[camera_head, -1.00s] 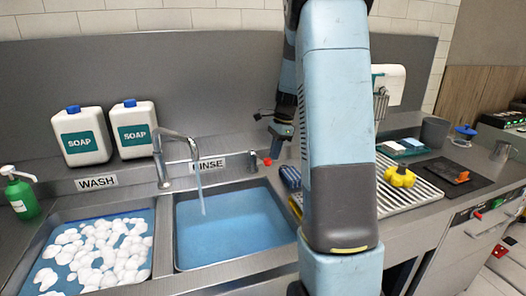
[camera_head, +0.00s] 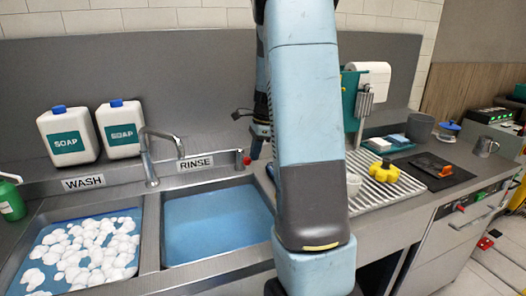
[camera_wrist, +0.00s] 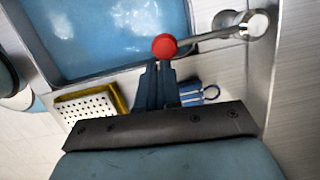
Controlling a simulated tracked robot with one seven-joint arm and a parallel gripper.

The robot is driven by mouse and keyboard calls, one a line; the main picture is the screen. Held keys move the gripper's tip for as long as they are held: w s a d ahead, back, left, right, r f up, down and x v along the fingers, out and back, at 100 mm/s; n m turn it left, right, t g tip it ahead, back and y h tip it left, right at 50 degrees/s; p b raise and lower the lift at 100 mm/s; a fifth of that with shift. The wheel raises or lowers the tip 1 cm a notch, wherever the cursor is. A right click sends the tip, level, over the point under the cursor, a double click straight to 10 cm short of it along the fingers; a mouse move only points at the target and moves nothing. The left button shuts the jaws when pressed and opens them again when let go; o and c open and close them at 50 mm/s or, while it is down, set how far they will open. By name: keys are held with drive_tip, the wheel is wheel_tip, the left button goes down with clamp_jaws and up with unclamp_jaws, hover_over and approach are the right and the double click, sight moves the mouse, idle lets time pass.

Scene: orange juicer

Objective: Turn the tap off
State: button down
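The silver tap (camera_head: 147,158) arches over the rinse basin (camera_head: 152,232), and no water stream shows from its spout. The tap's lever has a red knob (camera_head: 246,160) and stands on the sink's back ledge, right of the RINSE label. In the wrist view the red knob (camera_wrist: 164,46) sits at the end of a metal rod, just beyond my fingertips. My gripper (camera_wrist: 157,68) has its fingers close together with nothing visible between them. I cannot tell whether they touch the knob. In the head view my gripper (camera_head: 257,143) is just right of the knob, partly behind my arm.
The wash basin (camera_head: 30,278) holds foam at the left. Two soap jugs (camera_head: 68,138) stand behind. In the wrist view a yellow-edged sponge (camera_wrist: 90,106) and a blue item (camera_wrist: 197,93) lie near my fingers. A drying rack (camera_head: 385,190) is at the right.

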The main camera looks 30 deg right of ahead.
drive_tip(key=shift+a, duration=0.15)
drive_tip(key=v, duration=0.9)
drive_tip(key=shift+d+r, duration=0.2)
drive_tip(key=shift+r, duration=0.2)
drive_tip(key=shift+s, duration=0.1)
drive_tip(key=s+a+r+n+t+h, duration=0.1)
drive_tip(key=s+a+r+n, duration=0.2)
drive_tip(key=s+a+n, duration=0.25)
drive_tip(key=s+a+r+n+t, duration=0.1)
drive_tip(key=s+a+r+n, duration=0.2)
drive_tip(key=s+a+n, duration=0.3)
drive_tip(key=s+a+n+t, duration=0.1)
drive_tip(key=s+a+n, duration=0.3)
drive_tip(key=s, duration=0.3)
drive_tip(key=s+a+n+t+h, duration=0.1)
drive_tip(key=s+a+n, duration=0.4)
drive_tip(key=s, duration=0.2)
drive_tip(key=shift+f+n+t, duration=0.35)
drive_tip(key=shift+f+t, duration=0.05)
drive_tip(key=shift+f, duration=0.1)
